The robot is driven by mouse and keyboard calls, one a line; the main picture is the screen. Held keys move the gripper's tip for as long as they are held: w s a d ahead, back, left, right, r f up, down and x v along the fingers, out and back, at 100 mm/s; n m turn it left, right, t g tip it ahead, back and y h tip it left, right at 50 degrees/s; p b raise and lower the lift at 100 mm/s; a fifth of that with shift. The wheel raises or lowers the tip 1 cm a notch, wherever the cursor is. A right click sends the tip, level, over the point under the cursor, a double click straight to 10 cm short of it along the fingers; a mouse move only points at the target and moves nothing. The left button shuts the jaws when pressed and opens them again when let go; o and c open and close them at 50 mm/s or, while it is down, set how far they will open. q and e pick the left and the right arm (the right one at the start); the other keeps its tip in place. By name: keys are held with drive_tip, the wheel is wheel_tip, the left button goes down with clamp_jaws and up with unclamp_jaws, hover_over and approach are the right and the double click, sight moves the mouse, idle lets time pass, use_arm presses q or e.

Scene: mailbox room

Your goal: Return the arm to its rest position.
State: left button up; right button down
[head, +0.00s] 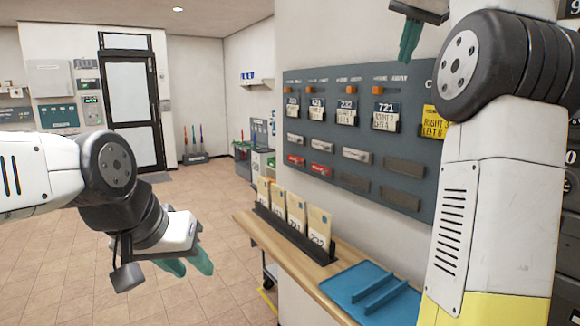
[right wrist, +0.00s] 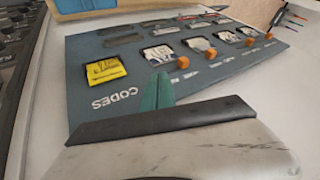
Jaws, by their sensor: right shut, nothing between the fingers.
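My right gripper (head: 409,42) hangs at the top of the head view with its green fingers pointing down, in front of the upper part of the grey code board (head: 345,180). It is shut and empty; in the right wrist view its fingers (right wrist: 158,93) are together in front of the board, apparently clear of the cards. My right arm rises on the right side of the head view, hiding the board's right end. My left gripper (head: 187,265) is at the lower left, its two green fingers apart, with nothing visible between them, over the open floor.
A wooden shelf (head: 262,234) below the board holds a black rack (head: 283,232) of cream envelopes and a blue tray (head: 372,292). Cards hang on the board, including a yellow one (right wrist: 104,69). Dark mailboxes stand at the far right. Tiled floor (head: 60,270) is clear at left.

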drive_tip(key=s+a+f+n+y, duration=0.1)
drive_tip(key=s+a+f+n, duration=0.2)
drive_tip(key=f, duration=0.9)
drive_tip(key=s+a+f+n+y, duration=0.1)
drive_tip(key=s+a+f+n, duration=0.3)
drive_tip(key=s+a+f, duration=0.3)
drive_tip(key=s+a+f+n+g+y, duration=0.1)
drive_tip(key=s+a+f+n, duration=0.2)
drive_tip(key=s+f, duration=0.9)
wheel_tip(320, 180, down, 6)
drive_tip(key=shift+a+r, duration=0.1)
drive_tip(key=shift+a, duration=1.05)
drive_tip(key=shift+d, duration=0.1)
